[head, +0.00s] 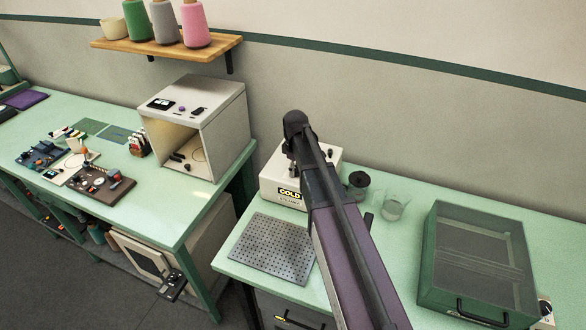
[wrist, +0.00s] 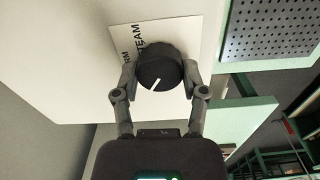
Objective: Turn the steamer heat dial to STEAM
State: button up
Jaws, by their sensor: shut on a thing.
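The steamer is a white box (head: 275,187) on the right bench in the head view, with a dark display reading COLD (head: 289,192). In the wrist view its black round dial (wrist: 158,66) sits on a white label plate (wrist: 190,30) with STEAM and a partly hidden word ending in RM. The dial's white pointer line points down and slightly left in the picture, away from the word STEAM. My gripper (wrist: 160,76) is shut on the dial, one finger on each side. In the head view my arm hides most of the dial.
A perforated metal plate (head: 272,249) lies in front of the steamer. A dark round pot (head: 358,180) and a glass beaker (head: 393,207) stand to its right, then a green lidded box (head: 435,235). An open-fronted white cabinet (head: 222,130) stands on the left bench.

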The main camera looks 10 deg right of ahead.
jog(key=m, duration=0.6)
jog(key=shift+s+d, duration=0.1)
jog(key=shift+d, duration=0.05)
jog(key=m, duration=0.5)
jog(key=shift+m, duration=0.3)
jog(key=m, duration=1.1)
jog(key=shift+m, duration=0.3)
jog(key=o, duration=1.1)
jog(key=shift+o, duration=0.2)
